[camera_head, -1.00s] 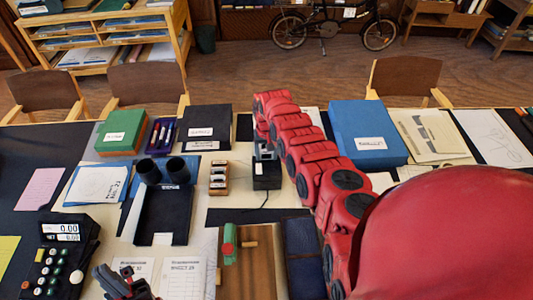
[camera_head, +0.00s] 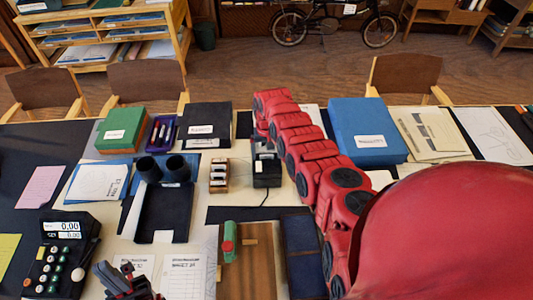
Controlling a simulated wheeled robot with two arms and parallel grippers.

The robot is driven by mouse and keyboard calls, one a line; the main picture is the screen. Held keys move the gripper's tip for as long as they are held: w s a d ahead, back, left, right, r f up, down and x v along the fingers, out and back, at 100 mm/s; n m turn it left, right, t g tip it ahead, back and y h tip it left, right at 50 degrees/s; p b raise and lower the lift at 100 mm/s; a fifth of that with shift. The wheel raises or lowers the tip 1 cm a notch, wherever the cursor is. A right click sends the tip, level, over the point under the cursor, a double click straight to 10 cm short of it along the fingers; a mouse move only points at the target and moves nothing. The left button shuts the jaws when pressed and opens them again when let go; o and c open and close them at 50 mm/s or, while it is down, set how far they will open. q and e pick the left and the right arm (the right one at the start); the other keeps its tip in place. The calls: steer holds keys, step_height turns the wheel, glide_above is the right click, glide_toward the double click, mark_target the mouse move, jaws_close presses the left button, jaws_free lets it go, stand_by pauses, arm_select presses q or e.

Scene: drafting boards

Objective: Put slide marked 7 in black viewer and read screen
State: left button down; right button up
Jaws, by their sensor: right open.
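The small black box with a white label and a cable (camera_head: 267,173), apparently the viewer, stands mid-table. Its screen is too small to read. A wooden rack with pale slides (camera_head: 218,176) stands just left of it. No number on the slides is legible. My right arm reaches over from the right; its gripper (camera_head: 264,146) is at the back edge of the black box, small and partly hidden by the arm's last link. It is open, with no slide visible in it. My left gripper (camera_head: 124,280) is low at the bottom left, above papers; its jaw gap is unclear.
A black box (camera_head: 205,125) and a blue box (camera_head: 367,133) stand behind. A wooden board with a green-handled tool (camera_head: 255,270) lies in front.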

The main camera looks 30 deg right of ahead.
steer(key=shift+w+r, duration=0.1)
steer(key=shift+r, duration=0.25)
step_height(320, 180, up, 17)
steer(key=b, duration=0.1)
steer(key=shift+f, duration=0.2)
steer(key=shift+f, duration=0.1)
stand_by(0.4)
